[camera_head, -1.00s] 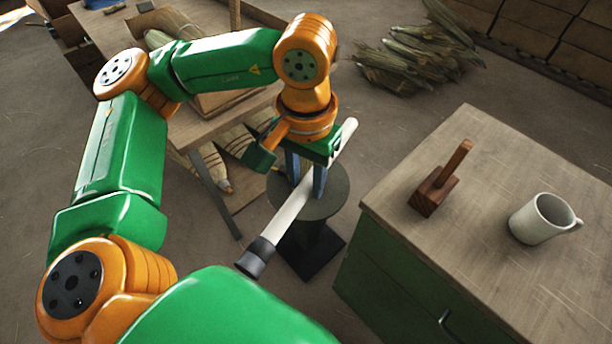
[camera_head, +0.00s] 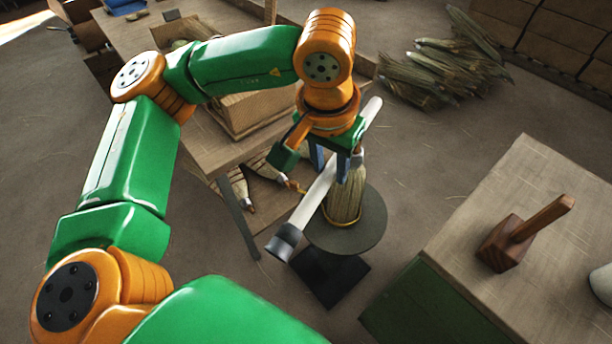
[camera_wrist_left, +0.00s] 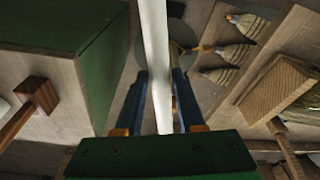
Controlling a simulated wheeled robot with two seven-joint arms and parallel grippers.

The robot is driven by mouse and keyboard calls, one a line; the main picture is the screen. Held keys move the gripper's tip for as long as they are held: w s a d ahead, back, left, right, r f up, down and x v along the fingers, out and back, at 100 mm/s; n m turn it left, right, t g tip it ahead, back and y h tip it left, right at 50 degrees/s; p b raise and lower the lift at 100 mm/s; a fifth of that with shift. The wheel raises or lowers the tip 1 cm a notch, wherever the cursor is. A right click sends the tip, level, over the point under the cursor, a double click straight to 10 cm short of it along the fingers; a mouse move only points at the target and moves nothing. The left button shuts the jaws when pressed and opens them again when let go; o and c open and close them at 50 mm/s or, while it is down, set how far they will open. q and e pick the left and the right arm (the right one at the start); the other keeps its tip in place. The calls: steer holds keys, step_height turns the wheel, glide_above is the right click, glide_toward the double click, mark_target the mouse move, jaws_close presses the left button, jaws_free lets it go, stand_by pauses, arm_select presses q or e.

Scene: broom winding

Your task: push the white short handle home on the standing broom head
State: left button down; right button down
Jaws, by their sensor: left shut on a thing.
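The white short handle (camera_head: 318,196) has a dark grey end cap (camera_head: 285,242) and slants across the head view. My left gripper (camera_head: 330,168) is shut on it, with blue fingers on either side. In the left wrist view the handle (camera_wrist_left: 157,50) runs between the fingers (camera_wrist_left: 160,100). The straw broom head (camera_head: 345,198) stands on the round grey stand (camera_head: 372,222), behind the handle and below the gripper. The handle is tilted, not in line with the upright head. The gripper hides part of the head's top. My right gripper is not in view.
A wooden mallet (camera_head: 508,246) lies on the bench top (camera_head: 530,180) at right, with a mug (camera_head: 603,282) cut off at the edge. A wooden table (camera_head: 225,160) stands behind left, with small brooms (camera_head: 240,190) on its lower shelf. Corn-like bundles (camera_head: 445,65) lie on the floor.

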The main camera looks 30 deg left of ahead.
mark_target(370, 119)
arm_select(q)
steer(key=w+m+t+h+b, duration=0.1)
steer(key=w+t+b, duration=0.1)
steer(key=w, duration=0.1)
steer(key=w+d+r+t+h+b, duration=0.1)
steer(key=w+t, duration=0.2)
steer(key=w, duration=0.1)
steer(key=w+d+r+m+t+b, duration=0.1)
steer(key=w+t+b, duration=0.1)
steer(key=w, duration=0.1)
steer(key=shift+w+r+m+t+h+b, duration=0.25)
steer(key=shift+w+m+t+h+b, duration=0.05)
steer(key=shift+w+t+h+b, duration=0.1)
steer(key=w+r+t+h+b, duration=0.1)
steer(key=w+r+t, duration=0.1)
steer(key=w+a+r+m+t+h+b, duration=0.1)
steer(key=w+r+t+b, duration=0.1)
steer(key=shift+a+r+h, duration=0.15)
steer(key=shift+r+h, duration=0.15)
steer(key=shift+r, duration=0.1)
step_height(370, 119, up, 5)
steer(key=w+a+t+b, duration=0.2)
steer(key=a+t, duration=0.1)
step_height(370, 119, down, 9)
steer(key=b, duration=0.8)
steer(key=shift+s+d+h+b, duration=0.15)
steer(key=shift+s+h+b, duration=0.05)
steer(key=shift+h+b, duration=0.2)
steer(key=shift+f+b, duration=0.55)
steer(key=shift+f, duration=0.15)
